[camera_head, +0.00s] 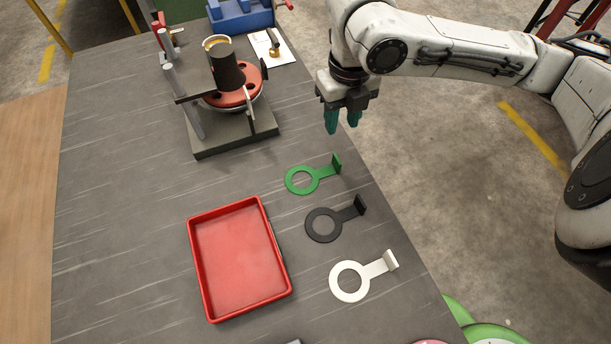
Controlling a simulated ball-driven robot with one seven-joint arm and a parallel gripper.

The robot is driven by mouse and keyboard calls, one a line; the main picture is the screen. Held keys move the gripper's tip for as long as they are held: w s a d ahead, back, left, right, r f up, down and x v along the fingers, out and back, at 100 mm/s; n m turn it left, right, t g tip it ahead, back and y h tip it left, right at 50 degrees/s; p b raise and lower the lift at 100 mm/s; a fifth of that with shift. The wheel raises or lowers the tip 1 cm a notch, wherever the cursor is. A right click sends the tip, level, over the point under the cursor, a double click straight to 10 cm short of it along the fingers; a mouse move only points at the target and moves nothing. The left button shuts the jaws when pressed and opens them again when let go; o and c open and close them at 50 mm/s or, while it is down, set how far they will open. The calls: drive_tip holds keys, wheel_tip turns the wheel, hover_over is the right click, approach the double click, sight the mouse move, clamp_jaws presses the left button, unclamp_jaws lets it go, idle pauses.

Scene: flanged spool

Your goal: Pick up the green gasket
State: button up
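The green gasket (302,181) is a flat ring with a tab that ends in an upturned plate at its right. It lies on the grey table (120,230), beyond the black gasket (322,226) and the white gasket (348,282). My gripper (342,126) hangs pointing down, above and to the upper right of the green gasket, apart from it. Its two teal fingers are spread with a gap between them, and nothing shows between them.
An empty red tray (240,260) lies left of the gaskets. A fixture with a dark cylinder on a red flange (234,97) stands at the back on a grey base. A blue vise-like object (240,14) is behind it. The table's right edge runs close to the gaskets.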

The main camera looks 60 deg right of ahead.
sight(335, 154)
drive_tip(key=f, duration=0.7)
drive_tip(key=a+f, duration=0.1)
drive_tip(key=f, duration=0.2)
drive_tip(key=shift+f, duration=0.4)
clamp_jaws()
